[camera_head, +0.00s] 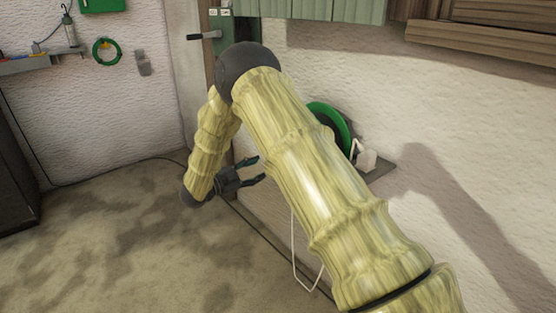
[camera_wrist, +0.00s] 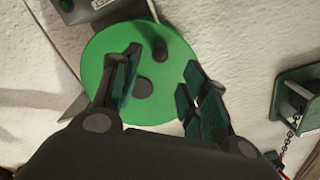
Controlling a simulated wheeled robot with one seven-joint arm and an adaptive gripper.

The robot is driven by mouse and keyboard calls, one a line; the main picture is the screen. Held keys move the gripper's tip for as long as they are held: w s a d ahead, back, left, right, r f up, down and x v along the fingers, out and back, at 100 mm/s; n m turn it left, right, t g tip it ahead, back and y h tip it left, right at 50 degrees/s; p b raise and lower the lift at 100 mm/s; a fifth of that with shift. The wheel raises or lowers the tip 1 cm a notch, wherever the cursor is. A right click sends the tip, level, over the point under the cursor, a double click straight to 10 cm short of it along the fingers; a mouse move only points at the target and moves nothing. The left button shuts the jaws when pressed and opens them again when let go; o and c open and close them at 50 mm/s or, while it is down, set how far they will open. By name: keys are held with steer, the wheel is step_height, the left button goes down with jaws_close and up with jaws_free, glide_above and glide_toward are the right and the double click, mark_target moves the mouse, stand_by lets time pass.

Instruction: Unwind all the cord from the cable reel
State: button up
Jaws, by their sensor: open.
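The cable reel (camera_head: 343,125) has a green disc and is mounted by the right-hand wall, partly hidden behind my arm. In the wrist view its round green face (camera_wrist: 165,92) fills the middle, with a dark hub (camera_wrist: 143,88) and a dark knob (camera_wrist: 157,48) nearer the rim. A thin white cord (camera_head: 294,245) hangs in a loop below my arm; its upper end is hidden. My gripper (camera_head: 255,170) is open and empty. In the wrist view its fingers (camera_wrist: 160,68) are spread in front of the reel's face, with the hub between them; I cannot tell the gap to the face.
A green box with a lever (camera_head: 222,32) is on the corner post. A green bracket with a chain (camera_wrist: 291,100) is at the right. Open floor (camera_head: 120,235) lies at the left.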

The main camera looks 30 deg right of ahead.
steer(key=d, duration=0.6)
steer(key=d+b, duration=0.1)
steer(key=d, duration=0.2)
steer(key=shift+w+d+f, duration=0.1)
steer(key=shift+w+d, duration=0.25)
steer(key=shift+d, duration=0.05)
steer(key=shift+c, duration=0.2)
jaws_close()
